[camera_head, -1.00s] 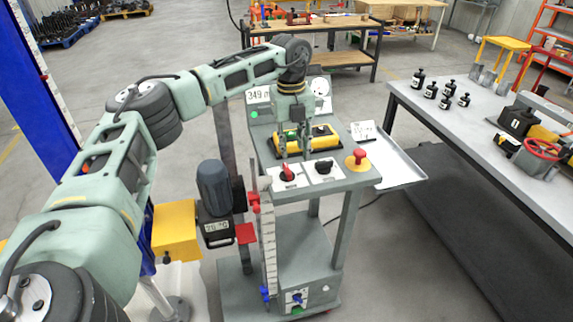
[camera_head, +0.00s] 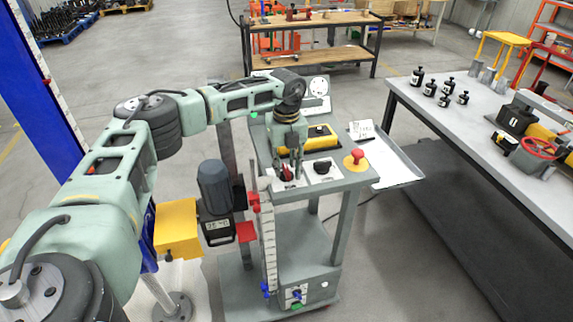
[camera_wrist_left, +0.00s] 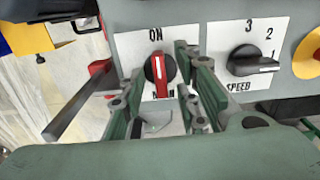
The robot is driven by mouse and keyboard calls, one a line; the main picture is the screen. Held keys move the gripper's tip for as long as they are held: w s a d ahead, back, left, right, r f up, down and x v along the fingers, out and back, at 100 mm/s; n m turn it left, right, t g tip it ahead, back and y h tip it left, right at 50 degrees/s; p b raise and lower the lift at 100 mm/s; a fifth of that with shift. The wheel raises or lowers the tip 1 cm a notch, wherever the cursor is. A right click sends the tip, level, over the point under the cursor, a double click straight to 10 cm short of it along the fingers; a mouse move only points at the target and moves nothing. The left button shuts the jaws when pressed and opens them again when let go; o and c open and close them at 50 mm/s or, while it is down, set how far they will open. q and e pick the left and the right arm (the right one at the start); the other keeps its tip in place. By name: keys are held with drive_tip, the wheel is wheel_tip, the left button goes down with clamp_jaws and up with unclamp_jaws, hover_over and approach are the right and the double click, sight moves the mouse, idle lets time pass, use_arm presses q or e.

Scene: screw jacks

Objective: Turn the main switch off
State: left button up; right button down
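The main switch is a red rotary knob (camera_wrist_left: 160,75) on a white plate in the left wrist view. Its white line points up toward the word ON; the label below it is partly covered. My left gripper (camera_wrist_left: 160,68) is open, with one finger to the left of the knob and one to the right. Gaps show between fingers and knob, though whether either touches lower down I cannot tell. In the head view my left gripper (camera_head: 287,180) is down at the panel and mostly hides the red knob (camera_head: 287,174). My right gripper is not in view.
A black speed knob (camera_wrist_left: 250,60) sits just right of the switch, with a red emergency button (camera_head: 357,155) beyond it. A yellow box (camera_head: 316,138) stands behind the switches. A red-based lever (camera_wrist_left: 80,100) rises at the left. A side tray (camera_head: 398,165) adjoins the panel.

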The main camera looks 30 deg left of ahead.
use_arm(q)
clamp_jaws()
drive_tip(key=shift+m, duration=0.3)
drive_tip(key=m+b, duration=0.1)
drive_tip(key=m, duration=0.2)
drive_tip(key=shift+m, duration=0.3)
drive_tip(key=m, duration=0.3)
drive_tip(key=shift+m+b, duration=0.3)
drive_tip(key=m+b, duration=0.1)
drive_tip(key=m, duration=0.9)
drive_tip(key=shift+r+b, duration=0.1)
drive_tip(key=shift+b, duration=0.2)
drive_tip(key=shift+o, duration=0.2)
unclamp_jaws()
